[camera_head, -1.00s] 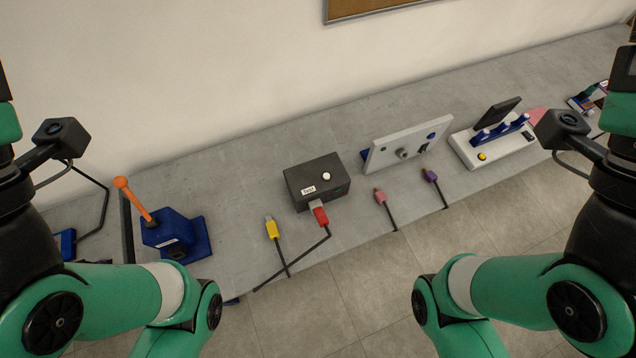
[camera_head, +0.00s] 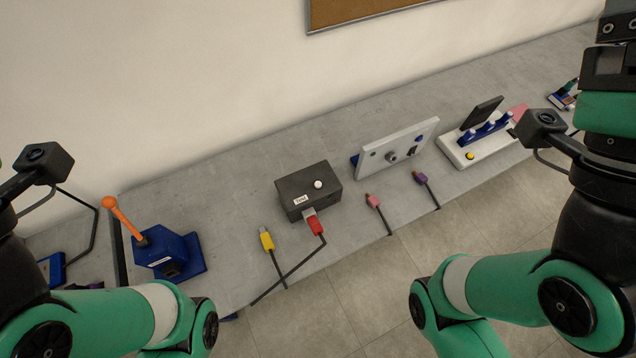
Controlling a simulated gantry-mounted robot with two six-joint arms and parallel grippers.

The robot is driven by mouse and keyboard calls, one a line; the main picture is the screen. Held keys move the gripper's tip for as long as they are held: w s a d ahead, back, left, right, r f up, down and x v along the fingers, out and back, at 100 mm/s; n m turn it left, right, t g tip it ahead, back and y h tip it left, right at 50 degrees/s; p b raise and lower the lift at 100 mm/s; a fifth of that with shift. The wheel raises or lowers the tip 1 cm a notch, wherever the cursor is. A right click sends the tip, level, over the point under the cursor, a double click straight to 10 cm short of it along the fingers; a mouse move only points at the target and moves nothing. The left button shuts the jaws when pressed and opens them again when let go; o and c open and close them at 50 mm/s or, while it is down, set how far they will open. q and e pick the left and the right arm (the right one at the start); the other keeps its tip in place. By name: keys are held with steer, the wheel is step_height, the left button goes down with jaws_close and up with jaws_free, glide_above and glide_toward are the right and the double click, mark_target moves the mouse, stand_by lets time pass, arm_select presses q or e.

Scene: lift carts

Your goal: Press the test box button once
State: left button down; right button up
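The black test box (camera_head: 309,190) stands on the grey bench in the middle of the view, with a small white label on its front. Its white round button (camera_head: 318,184) is on the top and nothing covers it. A red plug (camera_head: 315,225) sits at the front of the box with a dark cable running from it. My left and right arms show at the two sides, apart from the box. The fingertips of both grippers are outside the picture.
A yellow connector (camera_head: 267,239), a pink connector (camera_head: 373,200) and a purple connector (camera_head: 420,177) lie on the grey bench (camera_head: 235,170). A light panel (camera_head: 398,150) stands right of the box. A blue base with an orange-knobbed lever (camera_head: 165,254) is left. A white device (camera_head: 479,149) is farther right.

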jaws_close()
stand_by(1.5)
